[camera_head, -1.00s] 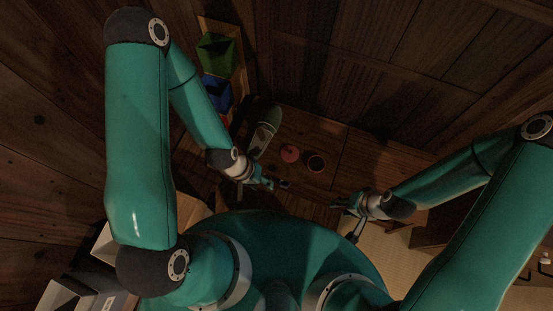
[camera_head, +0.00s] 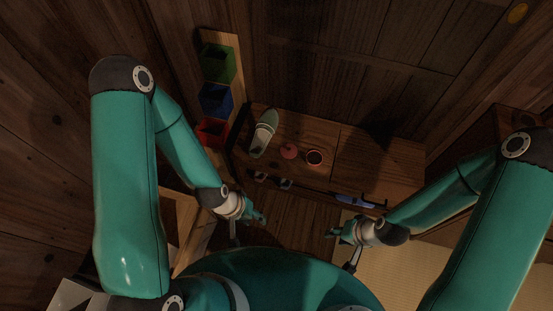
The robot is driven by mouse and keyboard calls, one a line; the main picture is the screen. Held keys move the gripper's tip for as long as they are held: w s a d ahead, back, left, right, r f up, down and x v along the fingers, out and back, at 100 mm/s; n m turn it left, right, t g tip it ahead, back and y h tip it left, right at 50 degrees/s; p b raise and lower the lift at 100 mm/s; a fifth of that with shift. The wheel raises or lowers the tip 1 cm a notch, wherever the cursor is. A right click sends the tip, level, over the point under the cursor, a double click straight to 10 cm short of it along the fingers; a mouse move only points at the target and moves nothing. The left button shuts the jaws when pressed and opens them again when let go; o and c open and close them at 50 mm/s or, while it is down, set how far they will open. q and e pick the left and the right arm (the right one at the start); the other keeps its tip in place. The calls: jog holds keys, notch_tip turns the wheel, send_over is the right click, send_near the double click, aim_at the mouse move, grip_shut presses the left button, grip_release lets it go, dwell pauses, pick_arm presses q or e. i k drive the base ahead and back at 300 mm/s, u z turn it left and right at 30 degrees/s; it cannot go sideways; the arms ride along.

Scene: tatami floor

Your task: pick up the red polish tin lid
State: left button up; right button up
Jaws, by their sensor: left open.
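The red polish tin lid (camera_head: 289,151), a small red disc with a raised bit on top, lies on the wooden bench (camera_head: 370,160). Just right of it stands a round open tin (camera_head: 315,158) with an orange-red rim and dark inside. A pale green shoe (camera_head: 263,135) lies to the left of the lid. My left gripper (camera_head: 260,219) is open and empty, in front of the bench and below the lid in the picture. My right gripper (camera_head: 332,235) is also in front of the bench, further right, apart from everything; its finger gap is too small to judge.
Green (camera_head: 217,65), blue (camera_head: 215,100) and red (camera_head: 212,132) bins stand in a row at the left wall. A blue-handled long tool (camera_head: 355,199) and small dark items lie along a lower ledge at the bench front. The bench's right part is clear.

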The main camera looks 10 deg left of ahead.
aim_at(288, 151)
jog(key=z, duration=0.2)
jog(key=i, duration=0.85)
jog(key=u, duration=0.1)
